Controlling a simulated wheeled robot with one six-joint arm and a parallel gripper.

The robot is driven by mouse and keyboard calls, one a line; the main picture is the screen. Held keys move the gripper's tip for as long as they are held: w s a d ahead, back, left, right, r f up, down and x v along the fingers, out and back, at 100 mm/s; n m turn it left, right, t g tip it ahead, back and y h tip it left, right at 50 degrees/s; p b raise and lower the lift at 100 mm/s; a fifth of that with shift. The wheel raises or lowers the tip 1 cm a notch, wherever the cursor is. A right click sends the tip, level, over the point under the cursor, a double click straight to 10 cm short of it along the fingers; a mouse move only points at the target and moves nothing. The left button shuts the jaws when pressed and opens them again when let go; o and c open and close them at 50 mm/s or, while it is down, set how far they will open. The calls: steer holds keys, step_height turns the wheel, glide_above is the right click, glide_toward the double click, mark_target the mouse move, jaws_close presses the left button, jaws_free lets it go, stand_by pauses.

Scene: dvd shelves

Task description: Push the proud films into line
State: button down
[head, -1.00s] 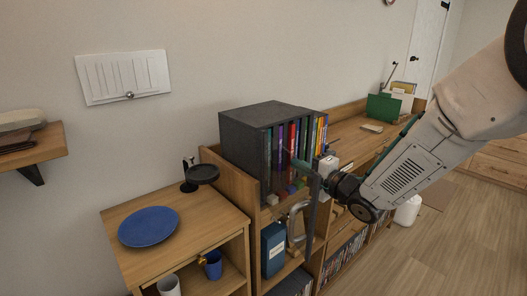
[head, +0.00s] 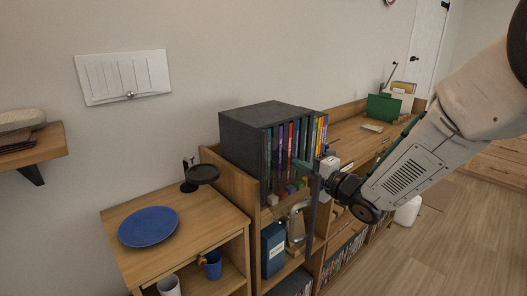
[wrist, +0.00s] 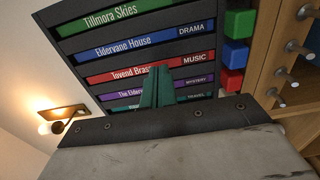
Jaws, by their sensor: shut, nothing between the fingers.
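Several films stand upright in a dark grey case (head: 248,133) on the wooden shelf unit. In the wrist view their spines lie sideways: green Tillmora Skies (wrist: 140,16), blue Eldervane House (wrist: 130,46), red Tovend Brass (wrist: 115,74), a purple mystery film (wrist: 195,83) and a teal travel film (wrist: 195,97). My gripper (head: 299,164) is shut and empty in front of the spines. Its green fingertips in the wrist view (wrist: 158,72) overlap the red and purple spines and hide part of their titles. I cannot tell whether they touch, or which films stand proud.
Green (wrist: 238,23), blue (wrist: 235,54) and red (wrist: 231,80) blocks sit along the case's front edge. A side table with a blue plate (head: 148,227) stands at left. A black round stand (head: 202,174) is beside the case. A desk with a green holder (head: 382,108) extends behind.

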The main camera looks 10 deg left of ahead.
steer(key=v, duration=1)
stand_by(0.4)
